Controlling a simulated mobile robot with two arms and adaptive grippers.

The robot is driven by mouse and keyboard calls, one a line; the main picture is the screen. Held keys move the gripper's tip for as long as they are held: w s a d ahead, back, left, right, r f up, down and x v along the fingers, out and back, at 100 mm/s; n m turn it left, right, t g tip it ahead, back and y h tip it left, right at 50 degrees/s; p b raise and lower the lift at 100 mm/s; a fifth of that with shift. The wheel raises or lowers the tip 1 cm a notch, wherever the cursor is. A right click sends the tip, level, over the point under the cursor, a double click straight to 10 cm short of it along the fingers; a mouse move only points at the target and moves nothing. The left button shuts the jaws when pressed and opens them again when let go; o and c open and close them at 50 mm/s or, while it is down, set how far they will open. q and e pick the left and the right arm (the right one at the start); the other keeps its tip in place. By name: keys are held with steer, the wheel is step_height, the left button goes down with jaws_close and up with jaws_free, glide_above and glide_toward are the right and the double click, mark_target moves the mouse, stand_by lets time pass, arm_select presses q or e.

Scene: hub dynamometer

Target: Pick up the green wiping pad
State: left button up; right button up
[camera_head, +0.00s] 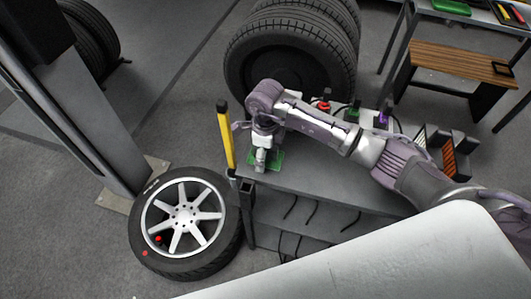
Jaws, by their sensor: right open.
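The green wiping pad (277,162) lies flat near the left end of a grey bench (322,186). My right gripper (261,163) points down at the pad and covers part of it. Its jaws are open, but the fingers are small here, and I cannot tell whether they touch the pad. My right arm reaches in from the right across the bench. My left gripper is not in view.
A yellow-handled tool (225,138) stands upright at the bench's left end. A red-topped item (323,105) and a purple item (382,118) are behind my arm. A wheel (140,226) lies on the floor, left. Large tyres (338,50) stand behind.

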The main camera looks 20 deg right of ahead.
steer(key=c, duration=1.2)
steer(key=shift+c, duration=0.2)
steer(key=shift+r, duration=0.15)
steer(key=shift+r, duration=0.25)
step_height(320, 180, up, 4)
steer(key=shift+d+f+b, duration=0.15)
steer(key=shift+f+b, duration=0.1)
steer(key=shift+b, duration=0.55)
steer(key=s+d+r+b, duration=0.2)
steer(key=s+d+r, duration=0.4)
steer(key=d, duration=0.3)
steer(key=shift+s+d+r, duration=0.15)
steer(key=shift+s+r, duration=0.2)
steer(key=shift+r, duration=0.05)
